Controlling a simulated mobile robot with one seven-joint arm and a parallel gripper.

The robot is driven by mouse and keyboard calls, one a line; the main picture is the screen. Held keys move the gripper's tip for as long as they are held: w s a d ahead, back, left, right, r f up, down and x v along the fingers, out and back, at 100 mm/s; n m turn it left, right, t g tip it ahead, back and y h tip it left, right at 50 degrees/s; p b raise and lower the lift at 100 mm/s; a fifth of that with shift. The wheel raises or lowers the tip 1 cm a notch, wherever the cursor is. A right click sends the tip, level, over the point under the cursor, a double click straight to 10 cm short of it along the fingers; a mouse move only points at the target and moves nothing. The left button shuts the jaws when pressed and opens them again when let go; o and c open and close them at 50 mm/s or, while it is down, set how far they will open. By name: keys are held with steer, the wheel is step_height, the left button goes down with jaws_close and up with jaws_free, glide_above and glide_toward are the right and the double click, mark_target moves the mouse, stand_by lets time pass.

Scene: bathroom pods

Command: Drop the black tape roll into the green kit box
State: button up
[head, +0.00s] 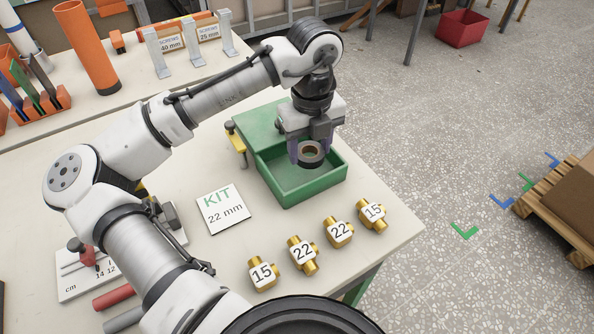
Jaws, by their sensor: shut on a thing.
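The black tape roll (311,159) has a brown core and is held between the fingers of my gripper (308,153). My gripper is shut on it and points down. The roll appears above the green kit box (299,200), in front of its open inside from this view. The exact height above the box floor cannot be told. The green box stands near the right part of the table, its near compartment open. Part of its back is hidden by my arm and gripper.
Brass fittings labelled 15 and 22 (302,255) stand in front of the box. A white card reading KIT 22 mm (223,209) lies to its left. A yellow-handled tool (236,143) is at the box's left side. The table's right edge is close by.

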steer(key=o, duration=1.1)
steer(key=shift+c, duration=0.2)
step_height(320, 180, up, 14)
steer(key=shift+f, duration=0.1)
